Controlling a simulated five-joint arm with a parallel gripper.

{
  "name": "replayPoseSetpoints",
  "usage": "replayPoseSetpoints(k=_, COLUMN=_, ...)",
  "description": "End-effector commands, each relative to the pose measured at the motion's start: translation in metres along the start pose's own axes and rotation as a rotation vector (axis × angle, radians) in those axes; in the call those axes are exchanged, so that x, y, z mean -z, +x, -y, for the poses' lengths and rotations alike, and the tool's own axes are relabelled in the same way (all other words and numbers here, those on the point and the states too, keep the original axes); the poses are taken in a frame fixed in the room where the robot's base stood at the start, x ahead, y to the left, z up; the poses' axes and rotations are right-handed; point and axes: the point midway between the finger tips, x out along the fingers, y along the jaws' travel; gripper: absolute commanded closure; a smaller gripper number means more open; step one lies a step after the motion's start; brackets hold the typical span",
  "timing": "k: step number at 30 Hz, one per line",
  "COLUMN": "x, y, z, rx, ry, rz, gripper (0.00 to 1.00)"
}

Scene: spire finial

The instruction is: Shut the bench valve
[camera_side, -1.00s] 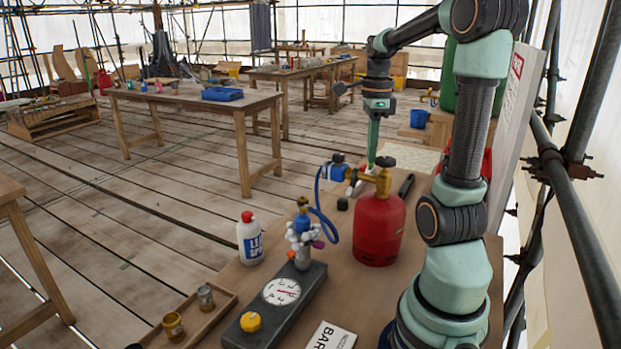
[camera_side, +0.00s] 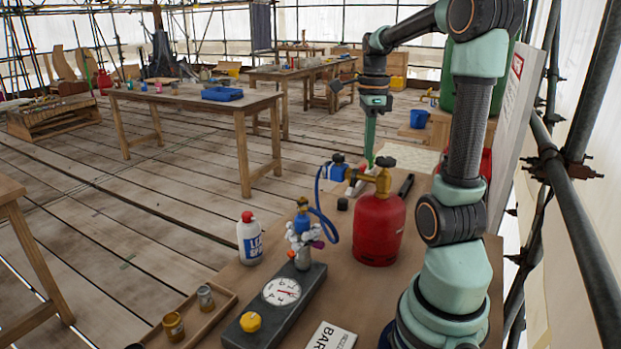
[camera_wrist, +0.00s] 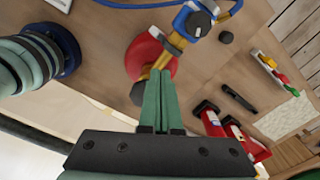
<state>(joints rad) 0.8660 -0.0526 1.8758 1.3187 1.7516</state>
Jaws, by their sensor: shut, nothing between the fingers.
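A red gas cylinder (camera_side: 379,230) stands on the bench with a brass fitting (camera_side: 382,182) and a dark knob (camera_side: 385,162) on top. A blue valve body (camera_side: 335,172) with a dark knob (camera_side: 338,158) joins the fitting's left side; a blue hose runs from it. In the wrist view the blue valve (camera_wrist: 196,22) is at top centre, beyond my fingertips. My gripper (camera_side: 370,164) is shut and empty, pointing down close to the cylinder's top. In the wrist view its green fingers (camera_wrist: 158,74) overlap the red cylinder (camera_wrist: 148,50); contact cannot be told.
A gauge block (camera_side: 282,292) with a yellow knob (camera_side: 250,322) stands nearer the camera, beside a white bottle (camera_side: 249,240) and a tray of jars. A black cap (camera_side: 342,204) lies by the cylinder.

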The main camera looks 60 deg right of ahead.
Motion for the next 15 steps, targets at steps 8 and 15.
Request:
replayPoseSetpoints(k=8, x=0.0, y=-0.031, z=0.001, rx=0.004, ry=0.0, rz=0.001, gripper=1.0)
replayPoseSetpoints(k=15, x=0.0, y=-0.052, z=0.0, rx=0.001, ry=0.0, rz=0.0, gripper=1.0)
